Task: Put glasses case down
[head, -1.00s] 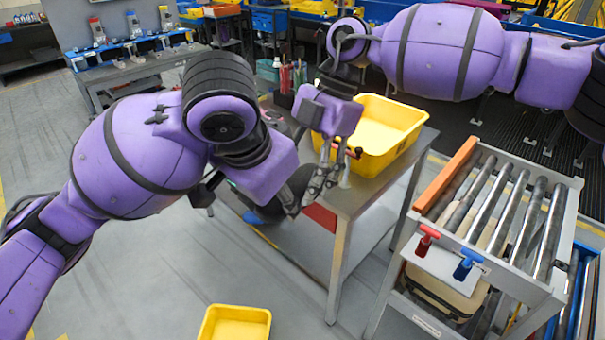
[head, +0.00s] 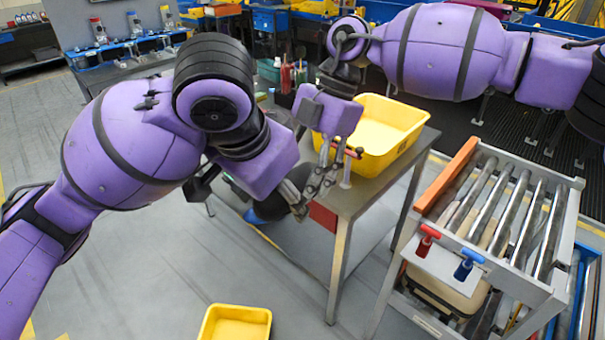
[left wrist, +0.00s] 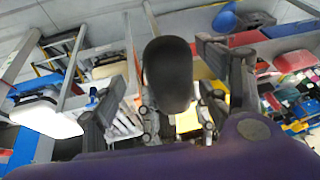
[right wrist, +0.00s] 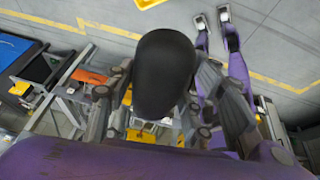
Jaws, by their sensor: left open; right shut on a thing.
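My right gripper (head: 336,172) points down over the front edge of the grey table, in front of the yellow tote. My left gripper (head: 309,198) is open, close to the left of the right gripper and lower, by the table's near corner. In the left wrist view its fingers (left wrist: 170,108) stand apart.
The yellow tote (head: 405,119) stands on the grey table (head: 349,200); bottles (head: 287,77) stand at its back left. A roller conveyor (head: 505,215) with red and blue handles is at right. Another yellow tote (head: 236,325) is on the floor. Open floor lies at front left.

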